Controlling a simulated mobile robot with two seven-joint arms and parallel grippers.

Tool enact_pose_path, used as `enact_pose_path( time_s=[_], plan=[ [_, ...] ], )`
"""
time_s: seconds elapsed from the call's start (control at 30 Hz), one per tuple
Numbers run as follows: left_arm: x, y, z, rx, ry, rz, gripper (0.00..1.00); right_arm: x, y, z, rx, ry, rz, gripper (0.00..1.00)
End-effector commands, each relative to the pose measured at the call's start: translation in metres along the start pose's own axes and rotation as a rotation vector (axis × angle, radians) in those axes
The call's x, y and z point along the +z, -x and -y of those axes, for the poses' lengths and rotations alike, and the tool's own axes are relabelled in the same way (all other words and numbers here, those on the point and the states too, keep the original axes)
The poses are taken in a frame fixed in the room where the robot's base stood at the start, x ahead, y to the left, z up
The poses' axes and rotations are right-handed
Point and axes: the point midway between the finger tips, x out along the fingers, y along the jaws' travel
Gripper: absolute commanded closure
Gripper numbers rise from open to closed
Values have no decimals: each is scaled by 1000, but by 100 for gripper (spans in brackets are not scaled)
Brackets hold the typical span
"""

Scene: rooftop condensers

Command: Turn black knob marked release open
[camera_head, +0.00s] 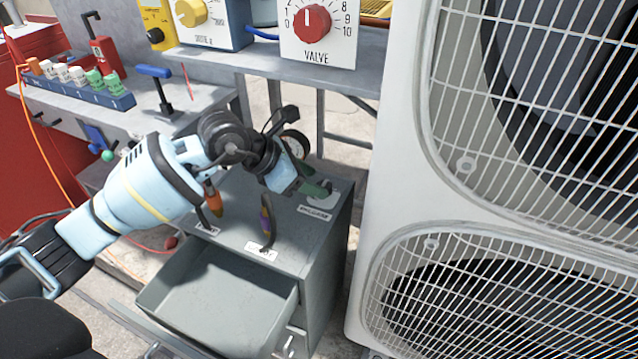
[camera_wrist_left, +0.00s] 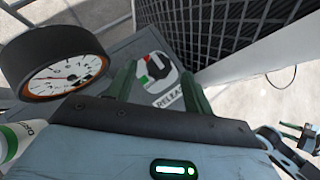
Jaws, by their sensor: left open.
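The release plate (camera_wrist_left: 151,62) is a pale patch with green and red marks on the grey cabinet top, with its label (camera_wrist_left: 170,98) beside it in the left wrist view. A dark shape lies in the middle of the plate; I cannot clearly make out the knob's form. My left gripper (camera_wrist_left: 158,72) is open, its two green fingers on either side of the plate. In the head view my left gripper (camera_head: 318,188) is over the back right of the cabinet top, above the release label (camera_head: 314,213), and hides most of the plate. My right gripper is not in view.
A round gauge (camera_wrist_left: 66,76) stands close left of the fingers. The grey cabinet (camera_head: 325,240) has an open drawer (camera_head: 215,305) and orange (camera_head: 213,199) and purple (camera_head: 266,215) handles on top. A large condenser (camera_head: 400,190) stands right. A shelf holds a red valve knob (camera_head: 312,24).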

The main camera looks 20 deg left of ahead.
Motion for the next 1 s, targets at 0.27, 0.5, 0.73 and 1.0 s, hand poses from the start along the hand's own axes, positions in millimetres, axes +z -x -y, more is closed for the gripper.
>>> enact_pose_path(
  time_s=[0.27,0.5,0.73,1.0],
  plan=[
    [0,-26,0,0,-1,1,48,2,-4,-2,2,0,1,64],
    [0,-27,0,0,-1,0,48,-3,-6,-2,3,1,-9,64],
    [0,-27,0,0,-1,0,71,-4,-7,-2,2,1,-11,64],
    [0,-27,0,1,1,0,93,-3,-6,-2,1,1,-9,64]
  ],
)
